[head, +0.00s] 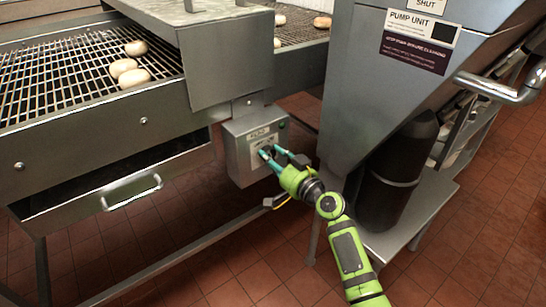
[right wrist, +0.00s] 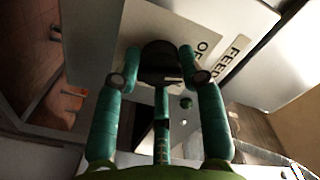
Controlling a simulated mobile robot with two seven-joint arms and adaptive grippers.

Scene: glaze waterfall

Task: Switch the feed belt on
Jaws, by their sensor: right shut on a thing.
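The grey feed switch box (head: 236,158) hangs under the conveyor's side in the head view. A small FEED label (head: 258,134) is at its top. My right gripper (head: 270,152) is at the front of the box. In the right wrist view, a dark round knob (right wrist: 160,62) sits between the fingertips, and my right gripper (right wrist: 161,74) is shut on it. A plate with lettering that starts "OF" and a FEED label (right wrist: 232,58) are beside it. The knob's setting cannot be made out. The wire feed belt (head: 50,85) carries several pale buns. My left gripper is not in view.
A grey hopper (head: 365,85) with a PUMP UNIT label stands right of the box. A dark cylinder (head: 400,165) stands on a low shelf beneath it. A drawer with a handle (head: 132,193) is at the left. Open tiled floor lies below.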

